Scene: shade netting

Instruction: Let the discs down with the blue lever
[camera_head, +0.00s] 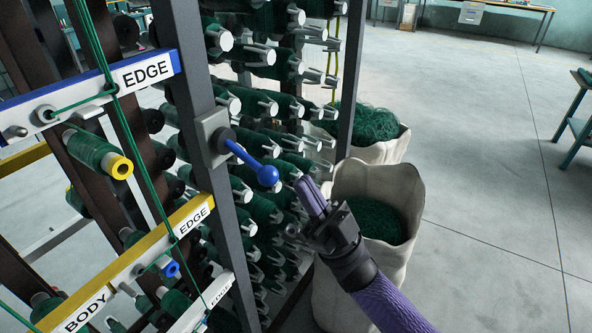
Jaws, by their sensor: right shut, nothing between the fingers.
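The blue lever (249,160) sticks out from a dark pivot on a grey plate fixed to the rack's upright post. Its shaft slopes down to the right and ends in a round blue knob (268,176). My right gripper (308,192) comes in from the lower right on a purple arm. Its fingers are shut with nothing between them, and the tips are just right of the knob and slightly below it. A gap shows between tips and knob in the picture; depth is hard to tell. I cannot make out the discs. My left gripper is not in view.
The rack holds many green spools (270,105) behind the lever. White and yellow bars labelled EDGE (146,73) and BODY cross at the left, with green threads.

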